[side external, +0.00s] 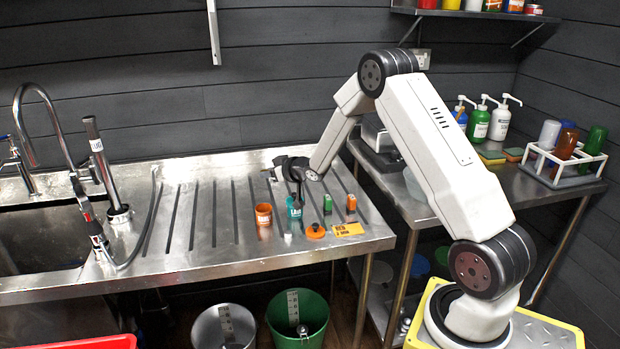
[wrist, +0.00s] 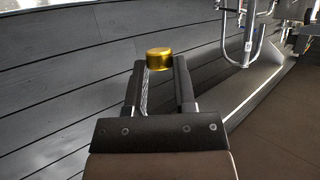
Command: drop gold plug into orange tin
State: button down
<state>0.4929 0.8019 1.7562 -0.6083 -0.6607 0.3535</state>
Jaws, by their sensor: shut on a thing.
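The gold plug (wrist: 159,57) is a short, shiny cylinder between my fingertips in the wrist view. My gripper (wrist: 160,72) is shut on it. In the side external view my dark gripper (side external: 277,172) is above the back part of the draining board, behind the tins and pointing left; the plug is too small there to make out clearly. The orange tin (side external: 263,215) stands upright on the board, in front of and slightly left of my gripper, apart from it. Its inside is hard to see.
A teal tin (side external: 294,208) stands right of the orange tin. Near it are a green block (side external: 327,204), an orange block (side external: 351,203), an orange disc (side external: 316,232), a small white piece (side external: 288,238) and a yellow card (side external: 348,230). The ribbed board (side external: 205,215) is clear to the left.

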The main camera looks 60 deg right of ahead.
jog(key=shift+w+d+r, duration=0.15)
jog(key=shift+w+d, duration=0.15)
jog(key=shift+d, duration=0.05)
jog(key=shift+f, duration=3)
jog(key=shift+c, duration=1.7)
grip_release()
jog(key=v, duration=0.7)
jog(key=shift+s+r, duration=0.2)
jog(key=shift+s, duration=0.15)
